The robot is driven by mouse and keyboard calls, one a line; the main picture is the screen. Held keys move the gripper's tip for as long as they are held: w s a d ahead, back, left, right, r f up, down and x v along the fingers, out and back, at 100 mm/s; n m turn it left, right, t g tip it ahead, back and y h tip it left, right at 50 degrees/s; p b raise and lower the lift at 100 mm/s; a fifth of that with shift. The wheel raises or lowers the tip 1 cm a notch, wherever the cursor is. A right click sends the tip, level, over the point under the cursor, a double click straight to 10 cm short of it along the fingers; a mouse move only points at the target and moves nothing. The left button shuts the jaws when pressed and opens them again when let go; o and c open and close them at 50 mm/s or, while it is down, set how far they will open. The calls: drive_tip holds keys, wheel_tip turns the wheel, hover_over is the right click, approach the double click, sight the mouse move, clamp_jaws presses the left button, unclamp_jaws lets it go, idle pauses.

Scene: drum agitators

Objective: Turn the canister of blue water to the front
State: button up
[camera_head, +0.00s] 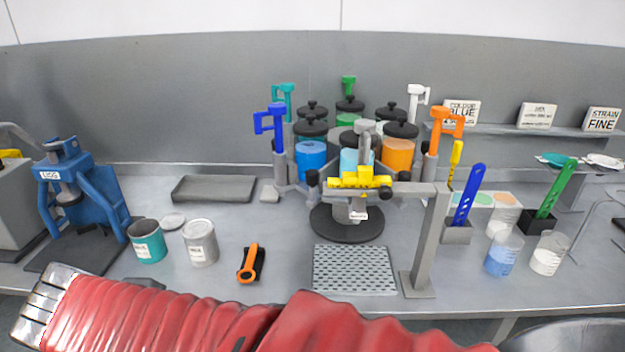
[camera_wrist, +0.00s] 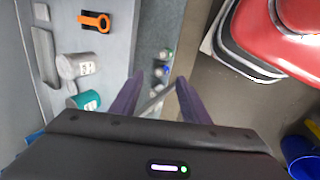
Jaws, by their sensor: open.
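A carousel of canisters with black lids stands on a round black base (camera_head: 348,224) at the back middle of the bench. A deep blue canister (camera_head: 311,163) is at its front left. A light blue canister (camera_head: 352,161) is at the front centre, partly hidden by a yellow and grey fixture. An orange canister (camera_head: 397,155) is at the front right. Green and other canisters behind are partly hidden. Coloured handles stick up around the carousel, including a blue handle (camera_head: 271,120). My gripper (camera_wrist: 158,88) is open and empty in the wrist view, pointing down, away from the carousel.
A teal can (camera_head: 148,242), a grey can (camera_head: 200,244) and an orange tool (camera_head: 250,264) are on the left bench. A perforated plate (camera_head: 354,270) and grey post (camera_head: 428,245) stand in front of the carousel. Beakers (camera_head: 504,254) are at right. My red-sleeved arm crosses the foreground.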

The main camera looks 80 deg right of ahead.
drive_tip(key=s+d+r+n+g+h, duration=0.2)
drive_tip(key=s+d+g+h, duration=0.1)
drive_tip(key=d, duration=0.5)
drive_tip(key=s+d+r+n+g+h, duration=0.2)
drive_tip(key=s+d+g, duration=0.1)
drive_tip(key=d, duration=0.5)
drive_tip(key=n+g+h, duration=0.4)
drive_tip(key=n+h, duration=0.1)
approach(308, 181)
drive_tip(key=shift+v, duration=1.2)
drive_tip(key=shift+s+f, duration=0.15)
drive_tip(key=shift+s, duration=0.05)
drive_tip(key=shift+w+x, duration=0.2)
drive_tip(key=shift+x, duration=6.6)
drive_tip(key=shift+d, duration=0.15)
drive_tip(key=shift+c, duration=0.4)
clamp_jaws()
